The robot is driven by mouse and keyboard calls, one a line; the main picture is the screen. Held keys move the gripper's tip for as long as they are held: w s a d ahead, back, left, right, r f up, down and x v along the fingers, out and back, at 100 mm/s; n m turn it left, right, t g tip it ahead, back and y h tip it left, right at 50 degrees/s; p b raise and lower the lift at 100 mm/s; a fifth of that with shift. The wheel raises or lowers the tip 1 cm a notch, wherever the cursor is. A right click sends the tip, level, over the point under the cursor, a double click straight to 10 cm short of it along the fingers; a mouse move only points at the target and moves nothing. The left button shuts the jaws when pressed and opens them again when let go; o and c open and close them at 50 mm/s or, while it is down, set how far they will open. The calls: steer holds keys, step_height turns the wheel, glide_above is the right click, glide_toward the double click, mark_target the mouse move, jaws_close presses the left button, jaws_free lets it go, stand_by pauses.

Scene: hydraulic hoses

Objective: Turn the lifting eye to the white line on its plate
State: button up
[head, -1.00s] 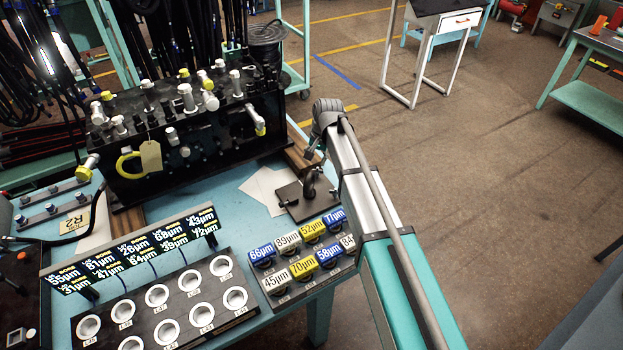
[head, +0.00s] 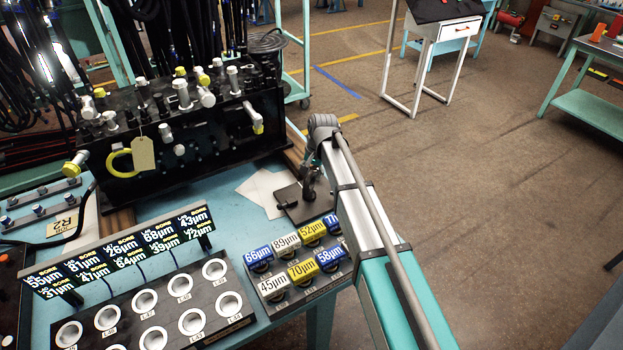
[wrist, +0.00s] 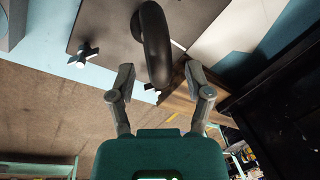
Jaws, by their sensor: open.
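The lifting eye (wrist: 155,45) is a dark, thick ring standing on a dark grey plate (wrist: 110,32) in the wrist view. My gripper (wrist: 158,80) is open, with one finger on each side of the ring's near end and gaps between. A small pale mark (wrist: 148,87) shows near the plate's edge between the fingers; I cannot tell whether it is the white line. In the head view the plate (head: 288,196) lies at the bench's right edge, with the eye (head: 309,188) partly hidden by my gripper (head: 314,172).
A small dark fitting with a white tip (wrist: 83,54) lies left of the ring. White paper (head: 260,190) lies beside the plate. A black hydraulic block (head: 190,140) stands behind left. A rack of coloured number tags (head: 300,270) sits in front.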

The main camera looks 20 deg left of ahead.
steer(key=shift+a+f, duration=0.1)
steer(key=shift+f, duration=0.3)
steer(key=shift+c, duration=0.2)
jaws_close()
